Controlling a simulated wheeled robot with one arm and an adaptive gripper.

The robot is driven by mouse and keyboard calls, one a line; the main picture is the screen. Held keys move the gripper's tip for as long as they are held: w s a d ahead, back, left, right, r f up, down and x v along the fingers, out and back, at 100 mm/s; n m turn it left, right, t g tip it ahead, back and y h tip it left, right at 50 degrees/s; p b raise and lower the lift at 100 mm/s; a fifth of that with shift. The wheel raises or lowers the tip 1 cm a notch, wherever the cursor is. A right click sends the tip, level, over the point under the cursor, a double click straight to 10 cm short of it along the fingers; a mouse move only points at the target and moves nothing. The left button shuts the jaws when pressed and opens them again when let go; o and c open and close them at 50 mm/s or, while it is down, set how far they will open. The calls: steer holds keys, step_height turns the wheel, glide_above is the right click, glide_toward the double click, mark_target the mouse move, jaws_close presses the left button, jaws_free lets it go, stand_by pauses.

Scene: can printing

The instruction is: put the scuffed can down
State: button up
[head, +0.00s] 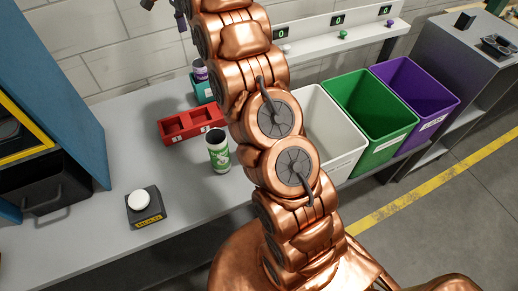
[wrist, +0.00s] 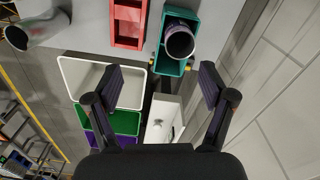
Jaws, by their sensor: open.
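A white and green can (head: 218,151) stands upright on the grey bench, left of my arm; it also shows at the left edge of the wrist view (wrist: 38,30). A purple and white can (head: 200,70) sits in the teal holder (head: 203,90), partly hidden by my arm. The wrist view shows this can (wrist: 179,41) in the teal holder (wrist: 172,68) beyond my fingers. I cannot tell which can is scuffed. My gripper (wrist: 160,72) is open and empty, with its fingers wide apart and clear of both cans.
A red tray (head: 190,124) with empty compartments lies beside the teal holder. White (head: 334,139), green (head: 370,123) and purple (head: 415,98) bins stand at the right. A white button on a black block (head: 145,204) sits at the front left. Bench space between button and can is clear.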

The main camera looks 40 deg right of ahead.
steer(key=s+a+r+n, duration=0.3)
steer(key=s+a+n, duration=0.2)
steer(key=s, duration=0.5)
steer(key=s+a+f+n, duration=0.1)
steer(key=s+f+n, duration=0.2)
steer(key=s, duration=0.9)
steer(key=s+a+f+n+g, duration=0.1)
steer(key=s+n, duration=0.4)
steer(key=s, duration=0.8)
steer(key=s+a+f+n, duration=0.3)
steer(key=s+f+n, duration=0.1)
steer(key=s, duration=0.8)
steer(key=shift+s+f+n+g, duration=0.2)
steer(key=shift+f+n+g, duration=0.15)
steer(key=shift+f, duration=0.35)
